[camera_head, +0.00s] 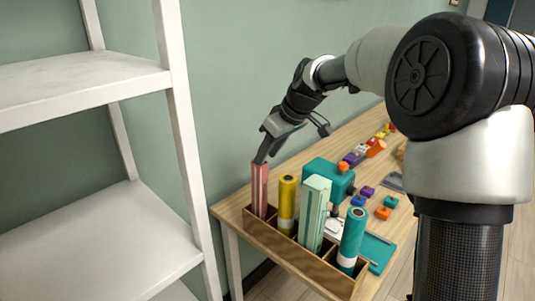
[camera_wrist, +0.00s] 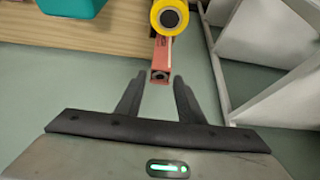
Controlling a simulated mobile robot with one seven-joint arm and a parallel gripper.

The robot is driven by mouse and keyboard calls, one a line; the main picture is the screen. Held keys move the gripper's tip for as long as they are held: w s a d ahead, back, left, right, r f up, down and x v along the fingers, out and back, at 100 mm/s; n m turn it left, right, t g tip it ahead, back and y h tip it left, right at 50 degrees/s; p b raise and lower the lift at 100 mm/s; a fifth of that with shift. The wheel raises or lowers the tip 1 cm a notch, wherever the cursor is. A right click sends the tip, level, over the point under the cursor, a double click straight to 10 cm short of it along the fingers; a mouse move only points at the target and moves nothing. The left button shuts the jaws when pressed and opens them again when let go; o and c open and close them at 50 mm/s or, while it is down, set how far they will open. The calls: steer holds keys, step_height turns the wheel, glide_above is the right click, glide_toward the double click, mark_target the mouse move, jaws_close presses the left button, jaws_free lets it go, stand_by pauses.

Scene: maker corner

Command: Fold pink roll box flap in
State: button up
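The pink roll box (camera_head: 259,190) is tall, slim and striped. It stands upright in the left end of a wooden divided holder. In the wrist view the pink box (camera_wrist: 161,49) shows its narrow end with a dark spot, lying between and just beyond my fingertips. I cannot make out its flap clearly. My gripper (camera_head: 263,158) is at the top of the box, tilted down from above. In the wrist view my gripper (camera_wrist: 159,80) is open, one finger on each side of the box end with gaps. In the head view touching cannot be told.
The holder (camera_head: 300,257) also has a yellow roll (camera_head: 286,205), a pale green box (camera_head: 313,212) and a teal roll (camera_head: 352,238). A teal machine (camera_head: 325,178) and small colored pieces lie behind on the bench. A white shelf (camera_head: 120,80) stands left.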

steer(key=p+v, duration=0.2)
steer(key=v, duration=1.4)
steer(key=shift+r, duration=0.35)
steer(key=shift+s+d, duration=0.15)
